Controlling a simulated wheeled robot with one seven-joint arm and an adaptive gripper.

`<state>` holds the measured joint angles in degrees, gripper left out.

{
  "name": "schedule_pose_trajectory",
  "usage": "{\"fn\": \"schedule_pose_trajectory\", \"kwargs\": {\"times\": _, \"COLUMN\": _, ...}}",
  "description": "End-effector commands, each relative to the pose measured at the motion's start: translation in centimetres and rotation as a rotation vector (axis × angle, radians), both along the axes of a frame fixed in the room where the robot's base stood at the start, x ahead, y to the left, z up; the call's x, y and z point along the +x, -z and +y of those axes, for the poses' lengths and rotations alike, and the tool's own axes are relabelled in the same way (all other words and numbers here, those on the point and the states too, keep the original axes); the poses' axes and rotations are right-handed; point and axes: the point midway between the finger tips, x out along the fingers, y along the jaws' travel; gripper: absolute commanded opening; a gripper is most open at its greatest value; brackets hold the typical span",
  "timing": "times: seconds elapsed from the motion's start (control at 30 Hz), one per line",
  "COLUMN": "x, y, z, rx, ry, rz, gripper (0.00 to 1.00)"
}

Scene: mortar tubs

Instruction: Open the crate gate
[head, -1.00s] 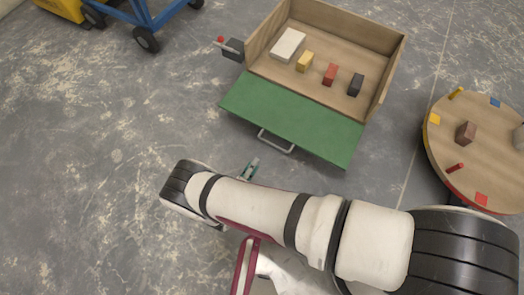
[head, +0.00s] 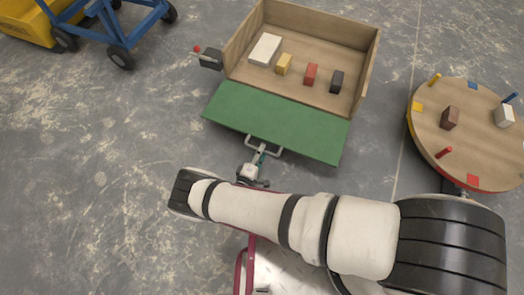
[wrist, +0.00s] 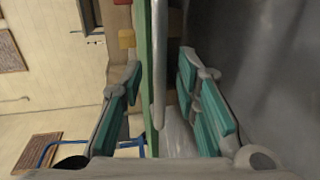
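The wooden crate (head: 368,60) stands at the top of the head view. Its green gate (head: 285,122) slopes outward and down from the front edge; I cannot tell its exact angle. A silver bar handle (head: 265,149) sits at the gate's outer edge. My gripper (head: 259,163) is at this handle. In the wrist view the teal fingers of my gripper (wrist: 160,95) are spread apart. The handle (wrist: 159,70) and the edge-on gate (wrist: 146,60) lie between them, with a gap to the pads. A dark latch box (head: 211,60) with a red-knobbed lever is at the crate's left side.
White, yellow, red and black blocks (head: 311,74) stand in the crate. A round wooden table (head: 475,125) with pegs and blocks is at the right. A blue-framed yellow cart (head: 105,35) is at upper left. The floor left of the gate is clear.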

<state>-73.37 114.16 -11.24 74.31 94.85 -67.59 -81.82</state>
Motion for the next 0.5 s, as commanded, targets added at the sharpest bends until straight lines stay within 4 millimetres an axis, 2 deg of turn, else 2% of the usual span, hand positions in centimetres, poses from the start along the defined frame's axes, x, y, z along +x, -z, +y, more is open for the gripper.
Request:
{"fn": "schedule_pose_trajectory", "kwargs": {"times": 0.2, "x": 1.29, "y": 0.32, "z": -0.46, "rx": 0.001, "ry": -0.001, "rz": 0.001, "gripper": 0.29}}
{"fn": "schedule_pose_trajectory", "kwargs": {"times": 0.47, "x": 1.42, "y": 0.29, "z": -0.5, "rx": 0.0, "ry": -0.001, "rz": 0.0, "gripper": 0.29}}
{"fn": "schedule_pose_trajectory", "kwargs": {"times": 0.5, "x": 1.41, "y": 0.3, "z": -0.5, "rx": 0.0, "ry": -0.001, "rz": 0.0, "gripper": 0.25}}
